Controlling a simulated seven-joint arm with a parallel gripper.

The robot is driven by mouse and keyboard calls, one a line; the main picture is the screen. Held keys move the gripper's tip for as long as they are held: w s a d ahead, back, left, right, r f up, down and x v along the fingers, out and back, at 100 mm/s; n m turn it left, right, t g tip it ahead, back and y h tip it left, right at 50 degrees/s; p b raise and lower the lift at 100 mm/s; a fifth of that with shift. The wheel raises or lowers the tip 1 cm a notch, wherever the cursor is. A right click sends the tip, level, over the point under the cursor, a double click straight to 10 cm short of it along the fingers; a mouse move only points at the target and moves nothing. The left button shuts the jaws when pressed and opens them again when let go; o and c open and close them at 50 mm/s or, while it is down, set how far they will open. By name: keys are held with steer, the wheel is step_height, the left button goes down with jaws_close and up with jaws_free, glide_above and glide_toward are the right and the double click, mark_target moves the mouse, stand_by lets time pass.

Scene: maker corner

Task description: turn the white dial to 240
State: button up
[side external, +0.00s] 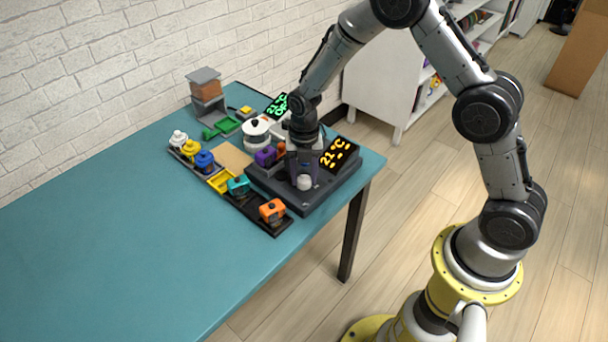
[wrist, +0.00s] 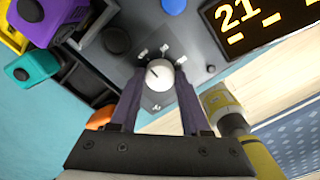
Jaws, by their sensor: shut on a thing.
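The white dial (wrist: 160,76) sits on the dark grey panel of a device (side external: 298,204) near the table's right corner. The dial also shows low between my fingers in the side view (side external: 304,183). My gripper (wrist: 160,80) points down over the panel, with one finger on each side of the dial, shut on it. A small dark mark on the dial's face points to the upper left in the wrist view. Small pale labels are printed around the dial; I cannot read their numbers. The orange display (side external: 339,154) on the device reads 21 °C.
A white pot (side external: 257,134) and a green display (side external: 277,106) are behind. The table's left part is clear.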

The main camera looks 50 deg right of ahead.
jaws_close()
